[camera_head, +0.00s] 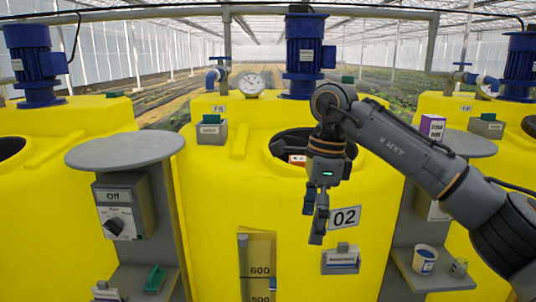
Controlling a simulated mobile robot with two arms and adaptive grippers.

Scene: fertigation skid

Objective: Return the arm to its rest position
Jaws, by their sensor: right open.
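My right gripper (314,222) hangs fingers-down in front of the middle yellow tank (215,215), beside the "02" label (345,217). It is open, and nothing shows between its fingers. My right arm (405,150) comes in from the right and bends at the wrist above the tank's front. The wrist covers part of the tank's dark round opening (283,143), where a small orange and white item (297,159) partly shows. My left arm and gripper are not in view.
A round grey stand (125,150) with an "Off" dial box (125,207) is at left. At right, a similar stand bears a purple-and-white box (432,127); a white tub (424,260) sits on its lower shelf. A blue motor (304,50) and gauge (251,84) stand behind.

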